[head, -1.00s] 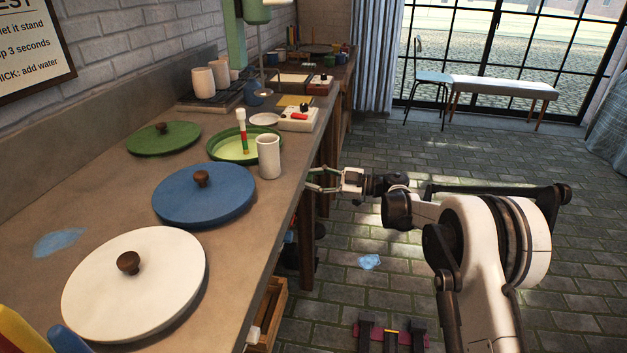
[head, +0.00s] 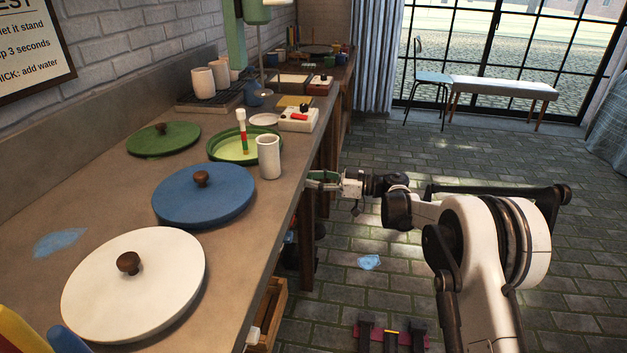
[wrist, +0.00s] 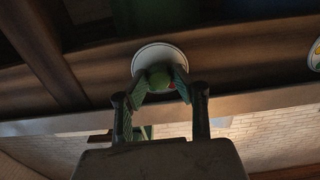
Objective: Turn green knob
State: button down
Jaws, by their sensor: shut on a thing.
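The green knob (wrist: 158,76) shows in the wrist view, in front of a round white backing plate (wrist: 150,52) on a brown wooden front. A small red mark is visible by its lower right. My gripper (wrist: 161,84) has its green fingers closed in on both sides of the knob and holds it. In the head view my gripper (head: 314,181) is at the counter's front edge, just below the top. The knob itself is hidden there.
The counter (head: 105,210) holds a white lid (head: 150,290), a blue lid (head: 225,202), a green lid (head: 165,145), a green dish (head: 222,151) and a white cup (head: 268,160). A table leg (head: 307,245) stands below my gripper. The tiled floor (head: 410,260) is mostly open.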

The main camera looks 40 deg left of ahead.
jog(key=c, duration=1.5)
grip_release()
jog(key=shift+o, duration=0.2)
jog(key=shift+d, duration=0.1)
jog(key=v, duration=1.2)
